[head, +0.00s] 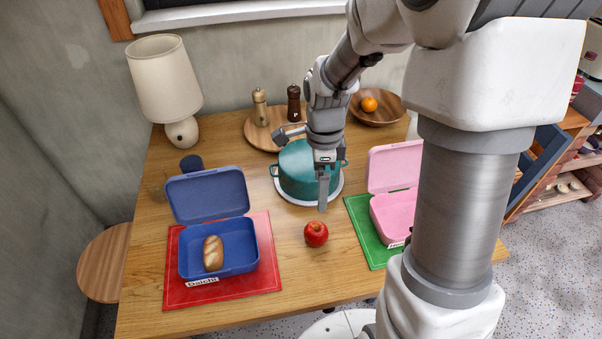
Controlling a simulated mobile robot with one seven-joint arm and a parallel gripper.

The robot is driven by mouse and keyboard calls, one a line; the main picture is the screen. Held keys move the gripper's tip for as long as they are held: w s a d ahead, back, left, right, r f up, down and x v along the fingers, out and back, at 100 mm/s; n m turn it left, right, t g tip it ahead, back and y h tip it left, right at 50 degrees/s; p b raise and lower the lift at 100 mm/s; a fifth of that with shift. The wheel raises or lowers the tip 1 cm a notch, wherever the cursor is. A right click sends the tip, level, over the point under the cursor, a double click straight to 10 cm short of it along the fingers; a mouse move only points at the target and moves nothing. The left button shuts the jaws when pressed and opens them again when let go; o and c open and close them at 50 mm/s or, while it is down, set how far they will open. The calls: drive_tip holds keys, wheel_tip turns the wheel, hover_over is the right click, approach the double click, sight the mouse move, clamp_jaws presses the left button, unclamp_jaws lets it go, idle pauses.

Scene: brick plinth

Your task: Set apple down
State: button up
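The red apple (316,234) is on the bare wooden table, between the blue lunchbox and the pink lunchbox. My gripper (322,208) points down in front of the teal pot, with its tip just above the apple in the picture. A gap shows between tip and apple, so the apple is not in its grasp. The fingers overlap from this angle, and I cannot tell whether they are open or shut. The open blue lunchbox (240,232) sits on a red mat (225,291) and holds a bread roll (213,253). The open pink lunchbox (393,212) is partly hidden by my arm.
The teal pot (290,170) stands on a white round trivet (331,193) behind the apple. A lamp (165,85), two mills on a wooden board (262,139) and a bowl (381,117) with an orange (369,104) stand at the back. A green mat (361,225) lies right.

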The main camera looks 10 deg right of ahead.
sight(317, 227)
drive_tip(key=f, duration=0.4)
drive_tip(key=f+b, duration=0.1)
drive_tip(key=f, duration=0.3)
drive_tip(key=f+b, duration=0.1)
drive_tip(key=f, duration=0.3)
drive_tip(key=shift+s+a+f, duration=0.1)
drive_tip(key=shift+s+f, duration=0.05)
drive_tip(key=shift+s, duration=0.15)
drive_tip(key=shift+w+f+b, duration=0.1)
drive_tip(key=shift+f+b, duration=0.25)
drive_tip(key=shift+f, duration=2.3)
drive_tip(key=c, duration=1.5)
drive_tip(key=shift+w+r+p, duration=0.1)
drive_tip(key=shift+r+p, duration=0.35)
drive_tip(key=shift+r, duration=1.85)
drive_tip(key=s+d+r+p, duration=0.1)
drive_tip(key=s+d+r, duration=0.5)
drive_tip(key=d, duration=0.4)
drive_tip(key=shift+r, duration=0.25)
